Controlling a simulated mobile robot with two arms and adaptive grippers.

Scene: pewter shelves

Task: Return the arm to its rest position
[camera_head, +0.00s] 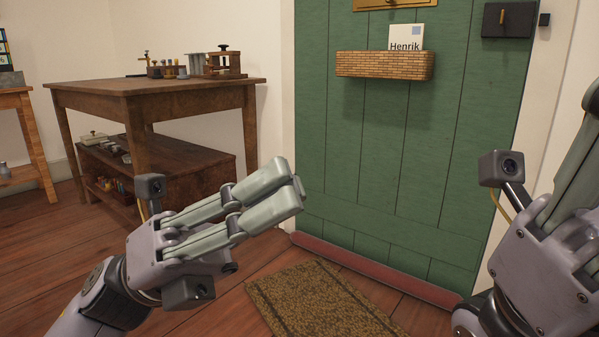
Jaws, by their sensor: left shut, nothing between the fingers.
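My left gripper (290,190) is in the lower middle of the head view, its fingers pointing up and right. It is shut and empty, held in the air in front of the green door. My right gripper (592,115) shows at the right edge, pointing up. Its fingertips are partly cut off by the frame, so its opening is unclear. A wicker basket (385,66) is fixed on the green door (350,150). A white card (406,38) reading "Henrik" stands in the basket. Both grippers are apart from the basket and the card.
A wooden table (120,86) with small tools stands at the left, a low shelf (180,155) beneath it. Another wooden table (15,98) is at the far left. A brown doormat (315,300) lies on the floor before the door. A dark lock box (508,20) is on the door.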

